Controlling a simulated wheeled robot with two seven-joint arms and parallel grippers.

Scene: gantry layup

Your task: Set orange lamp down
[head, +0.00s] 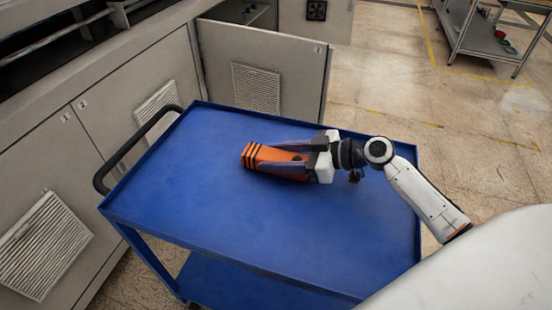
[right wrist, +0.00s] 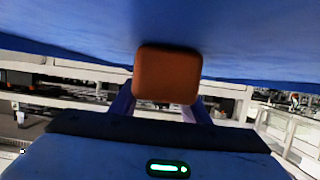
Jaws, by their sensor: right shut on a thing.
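The orange lamp (head: 262,157) with dark stripes at its left end lies lengthwise at the blue cart top (head: 220,220), near its middle. I cannot tell whether it touches the surface or is just above it. My right gripper (head: 282,156) is shut on the lamp, its fingers along both sides and pointing left. In the right wrist view the lamp's orange end (right wrist: 167,75) shows between the fingers, close to the blue surface. My left gripper is in neither view.
The cart has a raised rim and a black handle (head: 104,172) at its left. Grey cabinets (head: 130,95) stand behind and left, one door (head: 262,70) open beside the cart's far edge. The cart top around the lamp is bare. A metal shelf (head: 485,35) stands far right.

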